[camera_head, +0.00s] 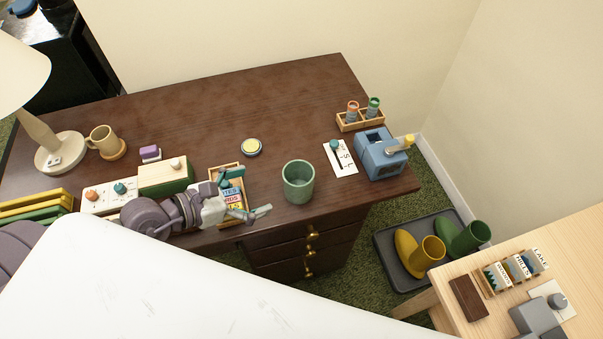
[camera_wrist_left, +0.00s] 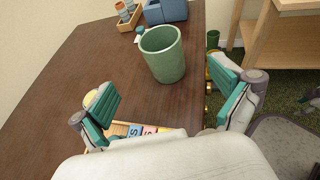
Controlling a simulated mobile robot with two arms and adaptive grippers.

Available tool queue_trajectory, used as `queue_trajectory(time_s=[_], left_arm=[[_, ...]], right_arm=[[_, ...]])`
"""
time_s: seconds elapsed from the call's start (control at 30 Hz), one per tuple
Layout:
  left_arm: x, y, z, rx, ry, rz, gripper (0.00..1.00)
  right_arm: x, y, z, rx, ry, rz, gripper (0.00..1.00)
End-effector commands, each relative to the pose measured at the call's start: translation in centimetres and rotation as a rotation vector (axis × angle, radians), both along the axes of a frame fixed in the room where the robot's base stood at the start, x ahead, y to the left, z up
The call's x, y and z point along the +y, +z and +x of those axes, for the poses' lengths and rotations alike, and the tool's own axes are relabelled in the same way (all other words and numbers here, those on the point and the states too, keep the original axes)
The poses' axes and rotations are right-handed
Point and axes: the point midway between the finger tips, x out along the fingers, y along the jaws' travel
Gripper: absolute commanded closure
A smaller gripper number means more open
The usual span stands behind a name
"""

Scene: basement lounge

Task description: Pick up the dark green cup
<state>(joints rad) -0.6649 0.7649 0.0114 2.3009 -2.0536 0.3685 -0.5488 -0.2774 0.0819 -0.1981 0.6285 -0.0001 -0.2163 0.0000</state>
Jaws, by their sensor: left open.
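The dark green cup (camera_head: 298,183) stands upright on the brown desk (camera_head: 300,120), near its front edge and right of the middle. In the left wrist view the cup (camera_wrist_left: 165,60) stands ahead, between the two spread fingers in the picture, and looks empty. My left gripper (camera_head: 250,191) comes in low from the left, over a small wooden tray. Its teal-padded fingers are apart with nothing between them, and the cup is a short way beyond their tips, apart from them.
The tray of labelled cards (camera_head: 234,215) lies under my left gripper. A round yellow-topped tin (camera_head: 252,147) is behind it. Right of the cup are a lettered white card (camera_head: 340,157), a blue device (camera_head: 380,155) and a wooden rack (camera_head: 360,122). The desk behind the cup is clear.

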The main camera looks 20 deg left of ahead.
Motion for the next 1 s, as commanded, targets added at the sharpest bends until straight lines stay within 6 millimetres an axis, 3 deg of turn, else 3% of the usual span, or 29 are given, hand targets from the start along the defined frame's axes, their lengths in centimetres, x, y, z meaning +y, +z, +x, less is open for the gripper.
queue_trajectory(time_s=[0.1, 0.23, 0.37, 0.63, 0.8, 1.0], left_arm=[[-1.2, -0.4, 1.7, -0.006, 0.002, -0.005, 0.0], [-2.6, -1.3, 3.3, -0.006, 0.0, -0.006, 0.0], [-3.5, -2.1, 4.6, -0.003, 0.002, -0.004, 0.0], [-4.8, -3.1, 6.0, -0.001, 0.0, -0.005, 0.0], [-6.3, -4.3, 7.9, -0.004, 0.002, -0.006, 0.0], [-7.0, -4.9, 8.7, -0.001, 0.001, -0.005, 0.0]], right_arm=[[-0.1, 0.2, -3.0, 0.044, 0.0, -0.003, 0.41], [-0.2, 0.3, -4.6, 0.07, 0.002, -0.005, 0.41], [-0.1, 0.5, -4.2, 0.063, 0.002, -0.004, 0.41], [0.2, 0.9, -1.1, 0.015, 0.002, 0.003, 0.41], [0.4, 1.1, -1.5, 0.02, 0.002, 0.004, 0.41], [0.3, 1.1, -2.5, 0.035, 0.0, 0.003, 0.41]])
